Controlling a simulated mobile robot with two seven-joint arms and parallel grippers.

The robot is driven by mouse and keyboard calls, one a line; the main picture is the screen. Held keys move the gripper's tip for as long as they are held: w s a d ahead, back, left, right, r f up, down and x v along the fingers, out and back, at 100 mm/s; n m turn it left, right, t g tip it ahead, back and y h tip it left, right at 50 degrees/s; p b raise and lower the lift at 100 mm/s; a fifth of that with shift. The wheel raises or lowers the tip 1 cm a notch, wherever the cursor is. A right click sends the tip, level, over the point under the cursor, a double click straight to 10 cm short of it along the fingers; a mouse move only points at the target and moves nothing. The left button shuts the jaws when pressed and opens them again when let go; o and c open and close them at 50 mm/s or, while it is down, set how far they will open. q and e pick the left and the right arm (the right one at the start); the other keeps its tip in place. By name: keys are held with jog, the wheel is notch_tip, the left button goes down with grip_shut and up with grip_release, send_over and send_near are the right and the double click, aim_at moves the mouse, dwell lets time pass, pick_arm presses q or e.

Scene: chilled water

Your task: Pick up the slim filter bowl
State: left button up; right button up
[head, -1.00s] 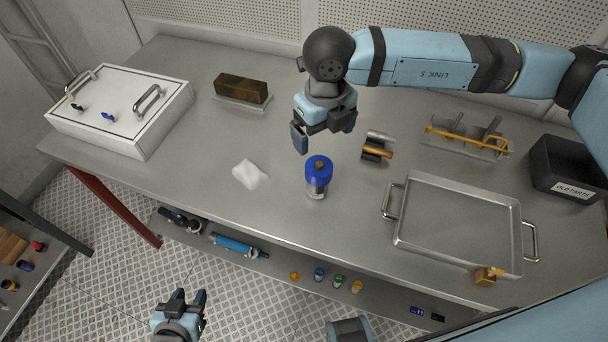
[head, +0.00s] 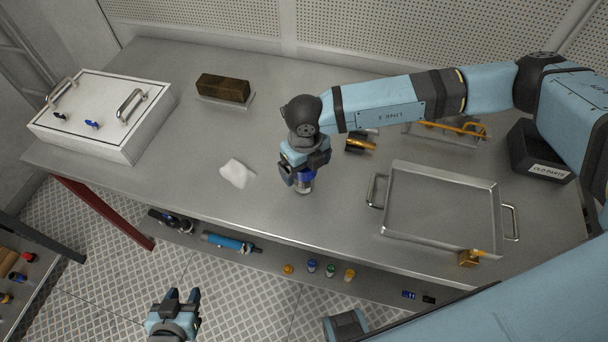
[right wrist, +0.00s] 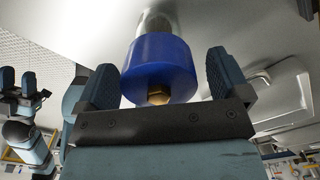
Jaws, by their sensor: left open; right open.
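The slim filter bowl, with a blue cap, a brass-coloured fitting on top and a clear body, stands upright on the steel bench. In the head view the filter bowl (head: 304,186) is largely hidden by my right gripper (head: 303,176). In the right wrist view the filter bowl (right wrist: 159,62) shows its blue cap between the two open fingers of my right gripper (right wrist: 160,80), with a visible gap on the right side. My left gripper (head: 181,300) is open and empty, low in front of the bench, above the floor.
A white cloth (head: 237,173) lies left of the bowl. A metal tray (head: 440,215) with handles is at the right, a black old-parts bin (head: 540,152) behind it. A white lidded box (head: 103,112) and a brown block (head: 222,88) are further left. A lower shelf holds several small parts.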

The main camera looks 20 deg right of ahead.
jog(key=shift+f, duration=0.15)
jog(key=c, duration=1.3)
